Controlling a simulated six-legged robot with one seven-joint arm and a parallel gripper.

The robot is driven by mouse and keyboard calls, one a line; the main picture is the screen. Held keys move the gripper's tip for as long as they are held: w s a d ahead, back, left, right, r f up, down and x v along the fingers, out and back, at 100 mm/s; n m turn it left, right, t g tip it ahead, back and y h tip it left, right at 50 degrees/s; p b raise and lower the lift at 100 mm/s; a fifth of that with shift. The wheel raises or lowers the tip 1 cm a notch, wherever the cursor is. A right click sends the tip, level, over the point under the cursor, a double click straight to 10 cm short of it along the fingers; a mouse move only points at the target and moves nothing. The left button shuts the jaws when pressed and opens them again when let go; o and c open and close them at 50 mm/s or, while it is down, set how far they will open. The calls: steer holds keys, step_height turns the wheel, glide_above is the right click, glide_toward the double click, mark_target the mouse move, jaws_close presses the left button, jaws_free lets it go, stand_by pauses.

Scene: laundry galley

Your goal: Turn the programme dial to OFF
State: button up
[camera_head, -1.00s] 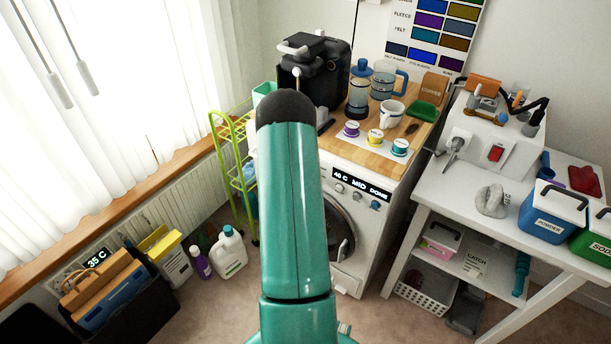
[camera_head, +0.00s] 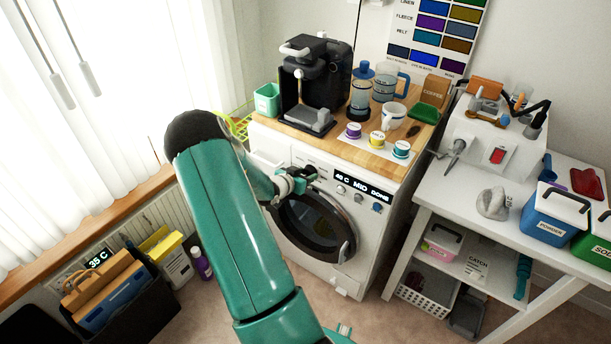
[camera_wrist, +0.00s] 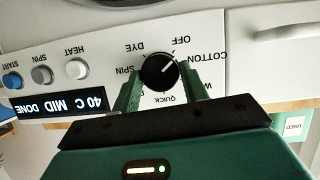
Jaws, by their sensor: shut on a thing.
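The programme dial (camera_wrist: 160,71) is a round black knob with a white pointer line on the washer's white panel, seen upside down in the wrist view. The line points to the upper right of the picture, between the OFF and COTTON labels. Other labels around it read DYE, SPIN and QUICK. My gripper (camera_wrist: 161,76) has one green finger on each side of the knob and is shut on it. In the head view my gripper (camera_head: 312,173) is at the panel of the washer (camera_head: 383,222), left of the display, and hides the dial.
The display (camera_wrist: 60,103) reads 40 C MID DONE. Beside it are the HEAT knob (camera_wrist: 77,69), a grey SPIN knob (camera_wrist: 42,75) and a blue START knob (camera_wrist: 12,81). A coffee machine (camera_head: 318,80) and several cups stand on the wooden top above. A white table (camera_head: 433,196) stands to the right.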

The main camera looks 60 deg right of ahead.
steer(key=shift+w+f+n+g, duration=0.15)
steer(key=shift+n+g, duration=0.35)
steer(key=shift+n, duration=0.3)
steer(key=o, duration=1)
steer(key=v, duration=1.4)
steer(key=shift+d, duration=0.15)
